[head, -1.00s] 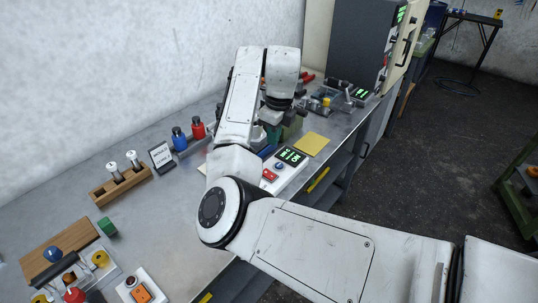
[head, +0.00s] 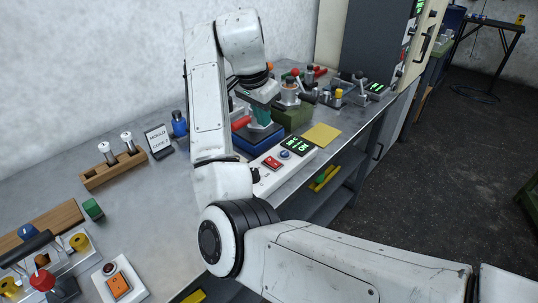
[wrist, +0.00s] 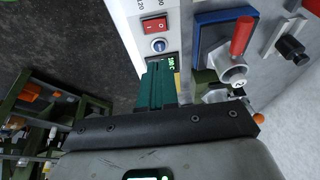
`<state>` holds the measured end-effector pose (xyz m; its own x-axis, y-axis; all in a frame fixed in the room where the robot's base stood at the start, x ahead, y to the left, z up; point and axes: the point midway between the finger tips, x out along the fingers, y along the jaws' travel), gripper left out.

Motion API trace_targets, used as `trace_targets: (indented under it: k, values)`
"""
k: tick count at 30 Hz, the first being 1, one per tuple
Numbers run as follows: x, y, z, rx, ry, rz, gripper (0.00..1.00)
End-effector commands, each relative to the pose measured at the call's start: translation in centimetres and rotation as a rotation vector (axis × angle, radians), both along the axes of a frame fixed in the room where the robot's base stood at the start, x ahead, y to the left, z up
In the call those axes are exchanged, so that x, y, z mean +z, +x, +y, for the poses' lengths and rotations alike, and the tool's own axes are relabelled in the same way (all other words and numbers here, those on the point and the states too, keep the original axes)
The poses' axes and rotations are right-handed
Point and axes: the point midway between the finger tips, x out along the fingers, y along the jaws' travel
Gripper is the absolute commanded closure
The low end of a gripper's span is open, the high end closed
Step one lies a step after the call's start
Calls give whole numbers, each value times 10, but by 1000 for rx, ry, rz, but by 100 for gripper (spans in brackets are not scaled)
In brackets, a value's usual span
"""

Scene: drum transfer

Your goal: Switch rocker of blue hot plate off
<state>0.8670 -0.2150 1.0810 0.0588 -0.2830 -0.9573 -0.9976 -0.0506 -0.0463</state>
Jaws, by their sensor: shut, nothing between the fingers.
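The blue hot plate (head: 256,139) sits on the bench. Its blue edge (wrist: 197,45) also shows in the wrist view. In front of it is a white control box (head: 268,183) with a red rocker (head: 272,163), a blue knob and a lit green display (head: 296,145). The wrist view shows the red rocker (wrist: 155,25) with its marks, the knob (wrist: 159,45) and part of the display. In the wrist view the fingertips (wrist: 158,68) overlap the display's edge, short of the knob and rocker.
A green block-like unit (head: 292,118) and a yellow pad (head: 321,135) lie right of the plate. A red handle (wrist: 242,35) stands on the plate side. Another box with an orange rocker (head: 118,285) is at front left. A wooden holder (head: 115,170) stands left. The bench middle is clear.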

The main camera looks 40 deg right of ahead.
Motion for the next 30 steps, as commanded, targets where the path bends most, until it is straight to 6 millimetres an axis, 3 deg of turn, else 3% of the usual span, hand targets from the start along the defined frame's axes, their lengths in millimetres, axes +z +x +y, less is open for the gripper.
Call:
trace_targets:
  k: [11, 30]
  values:
    - [-5, 0, -2, -2, -1, 0, 100]
    - [-110, 7, -28, -2, 1, 3, 100]
